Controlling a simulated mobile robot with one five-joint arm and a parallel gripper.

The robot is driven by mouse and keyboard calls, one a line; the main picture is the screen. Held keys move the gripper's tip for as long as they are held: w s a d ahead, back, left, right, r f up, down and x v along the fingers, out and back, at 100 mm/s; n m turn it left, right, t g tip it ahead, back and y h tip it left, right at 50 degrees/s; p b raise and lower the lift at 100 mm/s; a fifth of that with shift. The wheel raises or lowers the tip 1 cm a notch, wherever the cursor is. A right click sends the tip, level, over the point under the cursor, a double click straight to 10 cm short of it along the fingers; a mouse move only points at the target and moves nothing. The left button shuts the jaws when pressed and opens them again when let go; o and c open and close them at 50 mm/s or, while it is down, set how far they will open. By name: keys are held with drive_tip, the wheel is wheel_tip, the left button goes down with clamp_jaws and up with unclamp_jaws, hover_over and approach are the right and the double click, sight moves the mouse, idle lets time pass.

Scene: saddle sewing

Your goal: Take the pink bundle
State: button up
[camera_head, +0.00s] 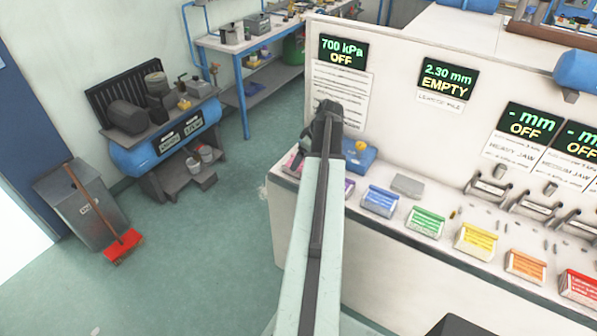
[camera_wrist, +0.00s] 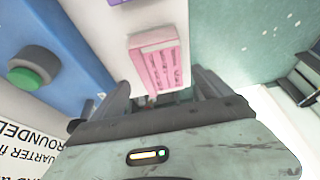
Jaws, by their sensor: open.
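The pink bundle (camera_wrist: 160,70), a pink block with printed lines and a pale end, lies ahead of my gripper in the wrist view. My gripper (camera_wrist: 162,88) is open, with one finger to each side of the bundle's near end. Whether the fingers touch it or hang above it I cannot tell. In the head view a bit of the pink bundle (camera_head: 291,161) shows at the bench's left end, left of my arm. My gripper (camera_head: 326,112) is there at the far end of my arm, its fingertips hard to make out.
A blue box (camera_wrist: 62,50) with a green button stands left of the bundle in the wrist view. Blue (camera_head: 380,201), green (camera_head: 426,222) and yellow (camera_head: 477,240) bundles line the bench to the right. A panel wall (camera_head: 400,130) rises behind. Open floor lies left.

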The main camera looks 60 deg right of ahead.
sight(299, 168)
drive_tip(key=b+x, duration=0.4)
drive_tip(key=x, duration=0.1)
drive_tip(key=shift+s+f, duration=0.2)
drive_tip(key=shift+a+r, duration=0.1)
drive_tip(key=shift+r, duration=0.1)
drive_tip(key=shift+f, duration=0.15)
drive_tip(key=c, duration=1.7)
